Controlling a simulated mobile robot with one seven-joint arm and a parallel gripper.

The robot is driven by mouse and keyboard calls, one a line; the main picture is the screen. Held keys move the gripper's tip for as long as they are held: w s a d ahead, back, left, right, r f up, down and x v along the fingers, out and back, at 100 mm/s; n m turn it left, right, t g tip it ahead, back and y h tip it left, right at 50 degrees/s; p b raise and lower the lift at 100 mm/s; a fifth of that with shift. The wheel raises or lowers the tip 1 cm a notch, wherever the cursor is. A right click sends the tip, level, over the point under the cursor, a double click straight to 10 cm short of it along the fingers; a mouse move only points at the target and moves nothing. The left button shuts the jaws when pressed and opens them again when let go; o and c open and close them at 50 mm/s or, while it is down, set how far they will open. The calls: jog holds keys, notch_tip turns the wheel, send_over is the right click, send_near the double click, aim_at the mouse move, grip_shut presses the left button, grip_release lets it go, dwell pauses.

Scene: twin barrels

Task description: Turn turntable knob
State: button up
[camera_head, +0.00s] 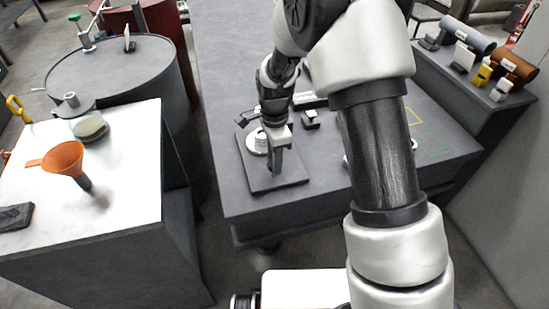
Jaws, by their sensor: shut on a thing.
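The turntable looks like a dark square plate (262,184) on the grey table, with a pale round part (256,143) on it. My gripper (275,158) comes down from above over the middle of this plate, in front of and just right of the round part. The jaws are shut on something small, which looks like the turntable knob. The knob is mostly hidden by the fingers, so its shape and angle cannot be made out.
A small black block (310,119) stands right of the plate. My arm hides much of the table's right half. At left, a white-topped bench bears an orange funnel (64,158). Barrels (125,75) stand behind it. Cylinders (512,66) lie on the right-hand bench.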

jog(key=n, duration=0.7)
jog(key=shift+w+n, duration=0.1)
jog(key=shift+n, duration=0.3)
jog(key=n, duration=0.8)
jog(key=shift+p, duration=0.4)
jog(key=n, duration=0.3)
jog(key=shift+a+n, duration=0.1)
jog(key=shift+n, duration=0.2)
jog(key=n+p, duration=0.1)
jog(key=n, duration=0.2)
jog(key=shift+n, duration=0.3)
jog(key=n+p, duration=0.1)
jog(key=n, duration=0.3)
jog(key=shift+n+p, duration=0.5)
jog(key=shift+n, duration=0.9)
